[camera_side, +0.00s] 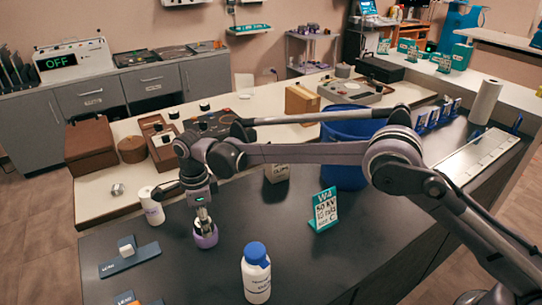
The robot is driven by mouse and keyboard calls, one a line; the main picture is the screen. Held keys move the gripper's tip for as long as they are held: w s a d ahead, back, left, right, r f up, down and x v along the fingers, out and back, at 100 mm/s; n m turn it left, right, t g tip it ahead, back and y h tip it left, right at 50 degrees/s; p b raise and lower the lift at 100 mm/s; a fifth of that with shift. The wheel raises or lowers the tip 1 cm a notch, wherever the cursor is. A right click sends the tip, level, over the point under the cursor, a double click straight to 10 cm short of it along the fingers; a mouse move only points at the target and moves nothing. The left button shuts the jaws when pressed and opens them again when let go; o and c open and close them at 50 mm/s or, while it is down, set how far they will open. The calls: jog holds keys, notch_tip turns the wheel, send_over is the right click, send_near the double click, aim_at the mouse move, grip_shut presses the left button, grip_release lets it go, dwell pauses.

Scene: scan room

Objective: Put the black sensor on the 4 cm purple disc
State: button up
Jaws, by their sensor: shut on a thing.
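My gripper (204,226) points down over the dark tabletop, left of the picture's middle. It is shut on a small dark thing that I take to be the black sensor; the fingers hide most of it. A rounded purple shape (205,240) shows at the fingertips, low over or on the table. I cannot tell whether it is the purple disc or part of my gripper, nor whether it touches the table. No other purple disc stands out.
A white bottle with a blue cap (256,272) stands in front, right of my gripper. A white cylinder (151,206) stands to its left. A teal sign (325,209) and a blue bin (343,160) are to the right. A blue-grey tray (130,260) holds a white block.

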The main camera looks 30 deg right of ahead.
jog(key=shift+f, duration=0.1)
jog(key=o, duration=1.2)
notch_tip(320, 180, up, 12)
jog(key=s+d+r+n+t, duration=0.1)
jog(key=d+r+n, duration=0.3)
jog(key=d+r, duration=0.4)
jog(key=s+d+r+n+t+y, duration=0.1)
jog(key=s+d+n, duration=0.25)
jog(key=d, duration=0.25)
jog(key=s+d+r+n+t, duration=0.1)
jog(key=s+d+n, duration=0.25)
jog(key=d, duration=0.25)
jog(key=s+d+f+n+t, duration=0.2)
jog(key=s+d+f+n, duration=0.2)
jog(key=s+d, duration=0.2)
jog(key=s+d+f+n+t+h, duration=0.1)
jog(key=s+d+f+n, duration=0.3)
jog(key=s, duration=0.7)
jog(key=d+n+t, duration=0.1)
jog(key=d, duration=0.1)
jog(key=shift+s+d+f, duration=0.15)
jog(key=shift+s+d, duration=0.1)
jog(key=shift+d, duration=0.15)
